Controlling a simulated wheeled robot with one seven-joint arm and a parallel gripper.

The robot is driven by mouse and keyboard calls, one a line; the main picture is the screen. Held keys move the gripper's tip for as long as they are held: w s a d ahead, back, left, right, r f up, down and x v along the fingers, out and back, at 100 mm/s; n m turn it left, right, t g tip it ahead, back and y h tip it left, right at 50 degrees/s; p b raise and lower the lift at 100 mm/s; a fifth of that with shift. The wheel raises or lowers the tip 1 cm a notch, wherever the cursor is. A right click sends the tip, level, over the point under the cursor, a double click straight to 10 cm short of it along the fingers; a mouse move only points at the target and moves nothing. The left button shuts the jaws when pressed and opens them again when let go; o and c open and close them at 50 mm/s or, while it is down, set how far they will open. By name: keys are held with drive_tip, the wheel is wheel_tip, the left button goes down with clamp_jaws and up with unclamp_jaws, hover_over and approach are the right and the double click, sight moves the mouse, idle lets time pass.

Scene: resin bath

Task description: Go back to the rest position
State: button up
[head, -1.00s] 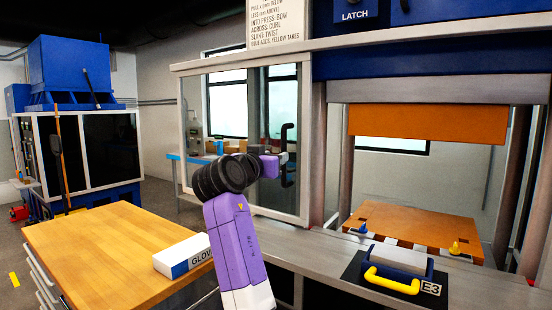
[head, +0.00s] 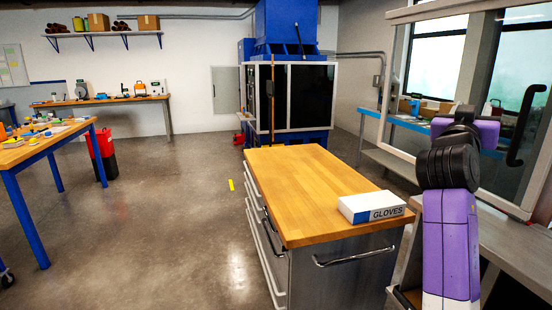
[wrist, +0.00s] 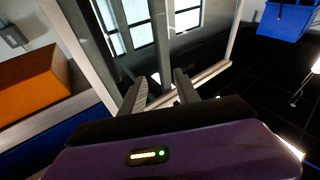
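My gripper (wrist: 160,88) shows in the wrist view with its two fingers apart and nothing between them. It is open and empty, facing a pale-framed glass panel (wrist: 95,55). In the head view my purple and black arm stands raised at the right, folded at a dark joint. The gripper's fingers are hidden there behind the arm. The arm is in front of the glass panel, which also shows in the head view (head: 470,80), and apart from the wooden-topped cabinet.
A wooden-topped drawer cabinet (head: 310,190) with a glove box (head: 372,207) stands just left of my arm. A blue machine (head: 290,95) is behind it. A blue-legged workbench (head: 40,150) is at the left. The floor (head: 160,240) between bench and cabinet is clear.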

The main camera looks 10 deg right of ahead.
drive_tip(key=s+a+f+n+t+y, duration=0.3)
drive_tip(key=s+a+f+y, duration=0.1)
drive_tip(key=a+f, duration=0.4)
drive_tip(key=s+a+f+n+t+y, duration=0.2)
drive_tip(key=s+a+f+n+y, duration=0.15)
drive_tip(key=a+f, duration=0.45)
drive_tip(key=s+a+f+n+t+y, duration=0.35)
drive_tip(key=a+f, duration=0.25)
drive_tip(key=f, duration=0.5)
drive_tip(key=s+a+f+g+y, duration=0.2)
drive_tip(key=s+a+f, duration=0.1)
drive_tip(key=s, duration=0.9)
drive_tip(key=s+a+f+g+y+p, duration=0.1)
drive_tip(key=s+a+f, duration=0.3)
drive_tip(key=s, duration=0.8)
drive_tip(key=s+a+f+g+y+p, duration=0.1)
drive_tip(key=s+f, duration=0.4)
drive_tip(key=s, duration=0.7)
drive_tip(key=a+g+y, duration=0.1)
drive_tip(key=a+g, duration=0.1)
drive_tip(key=shift+s+a+f+y, duration=0.3)
drive_tip(key=shift+f+y, duration=0.1)
